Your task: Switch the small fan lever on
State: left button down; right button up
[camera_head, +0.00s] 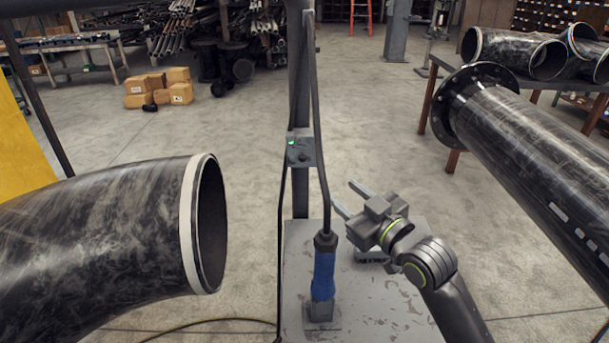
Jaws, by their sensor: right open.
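A small grey switch box (300,152) is fixed to the upright post in the middle of the head view. It has a green light at its upper left and a small dark knob or lever on its face; which way this points is too small to tell. My right gripper (346,200) is open and empty, to the right of the post and lower in the picture than the box. Its two fingers point up and left, apart from the box. My left gripper is not in view.
A blue-handled tool (323,275) stands upright on the metal plate (380,310), with a dark cable rising from it. A large black pipe elbow (110,240) fills the left. A flanged black pipe (540,160) fills the right. Cardboard boxes (160,87) lie far back.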

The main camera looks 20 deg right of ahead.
send_near(306, 159)
jog(key=p+x, duration=0.3)
jog(key=x, duration=0.7)
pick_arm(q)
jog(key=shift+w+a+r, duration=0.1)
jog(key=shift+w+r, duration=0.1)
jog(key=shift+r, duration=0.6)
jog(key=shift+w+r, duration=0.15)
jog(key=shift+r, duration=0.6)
pick_arm(e)
jog(key=shift+w+a+f, duration=0.1)
jog(key=shift+w+a, duration=0.1)
jog(key=shift+w, duration=0.35)
